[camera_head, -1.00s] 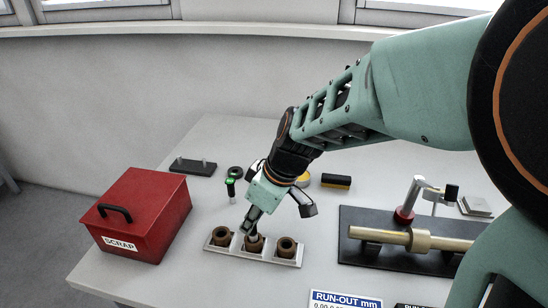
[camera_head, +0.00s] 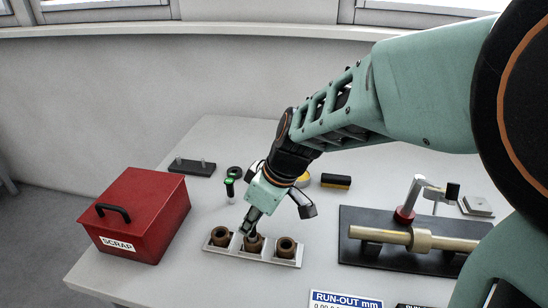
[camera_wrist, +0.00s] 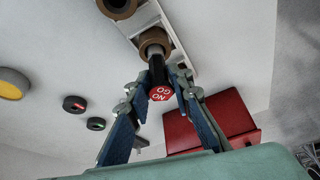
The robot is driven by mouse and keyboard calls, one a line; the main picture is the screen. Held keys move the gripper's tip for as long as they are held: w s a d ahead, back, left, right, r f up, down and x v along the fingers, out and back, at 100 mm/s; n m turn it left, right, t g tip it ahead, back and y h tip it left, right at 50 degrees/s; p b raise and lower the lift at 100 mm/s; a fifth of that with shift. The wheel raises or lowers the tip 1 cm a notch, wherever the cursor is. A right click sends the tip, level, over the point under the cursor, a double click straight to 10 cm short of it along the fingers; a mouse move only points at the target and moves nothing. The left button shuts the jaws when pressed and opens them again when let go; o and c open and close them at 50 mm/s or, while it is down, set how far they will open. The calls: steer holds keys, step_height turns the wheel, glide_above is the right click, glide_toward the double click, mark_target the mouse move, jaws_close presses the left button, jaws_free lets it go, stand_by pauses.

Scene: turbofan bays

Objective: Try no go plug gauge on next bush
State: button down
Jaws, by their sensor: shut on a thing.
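My gripper (camera_wrist: 155,100) is shut on the no go plug gauge (camera_wrist: 159,92), a black handle with a red end marked NO GO. Its grey metal end meets the mouth of the middle bush (camera_wrist: 153,36); I cannot tell how far it enters. In the head view my gripper (camera_head: 249,226) is above this brown middle bush (camera_head: 255,245). A left bush (camera_head: 220,237) and a right bush (camera_head: 286,246) stand in the same pale tray (camera_head: 275,261). The right bush also shows at the top of the wrist view (camera_wrist: 118,8).
A red SCRAP box (camera_head: 150,225) stands left of the tray. A green-topped gauge (camera_head: 230,186) stands behind it, near a black stand (camera_head: 192,167). A dark plate (camera_head: 375,262) with a brass shaft (camera_head: 400,237) and dial stand is on the right.

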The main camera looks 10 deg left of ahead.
steer(key=shift+f+b, duration=0.55)
steer(key=shift+b, duration=0.1)
steer(key=shift+r, duration=0.15)
stand_by(1.3)
steer(key=shift+r+p, duration=2.15)
steer(key=shift+r, duration=1.25)
